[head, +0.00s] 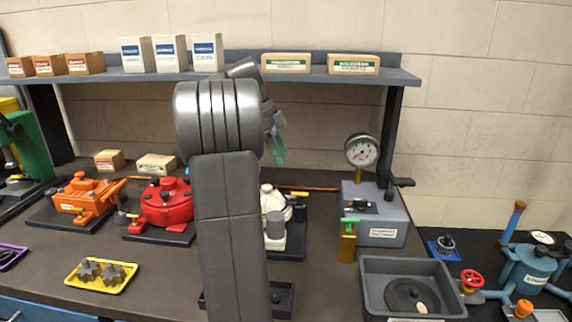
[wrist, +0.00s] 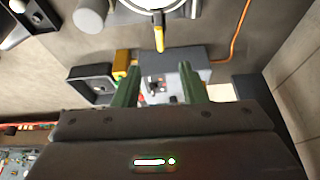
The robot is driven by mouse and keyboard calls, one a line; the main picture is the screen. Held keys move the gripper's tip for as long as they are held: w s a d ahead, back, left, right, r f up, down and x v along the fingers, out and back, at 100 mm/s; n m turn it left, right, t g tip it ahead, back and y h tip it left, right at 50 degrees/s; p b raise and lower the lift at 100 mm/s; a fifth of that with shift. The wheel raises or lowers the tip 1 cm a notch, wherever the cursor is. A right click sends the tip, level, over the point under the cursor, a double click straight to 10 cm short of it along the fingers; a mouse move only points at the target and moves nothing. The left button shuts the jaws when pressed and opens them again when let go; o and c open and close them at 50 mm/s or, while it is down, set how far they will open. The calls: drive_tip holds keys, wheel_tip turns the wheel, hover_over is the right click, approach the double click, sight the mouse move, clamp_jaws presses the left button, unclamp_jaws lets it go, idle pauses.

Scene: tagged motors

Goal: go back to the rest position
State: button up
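My gripper (head: 277,150) is raised above the bench, below the shelf, partly hidden behind my own arm in the head view. In the wrist view its two green fingers (wrist: 160,85) stand apart with nothing between them. The grey gauge box (wrist: 178,68) shows beyond the fingers. On the bench stand an orange motor (head: 85,197), a red motor (head: 167,203) and a white motor (head: 272,238). My arm hides part of the white motor.
A shelf (head: 400,77) with several boxes runs along the wall behind the gripper. A yellow tray (head: 85,284) lies front left.

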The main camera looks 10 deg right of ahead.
drive_tip(key=shift+a+r, duration=0.15)
drive_tip(key=shift+r, duration=0.2)
drive_tip(key=b+x, duration=0.1)
drive_tip(key=x, duration=1.3)
drive_tip(key=shift+r, duration=0.1)
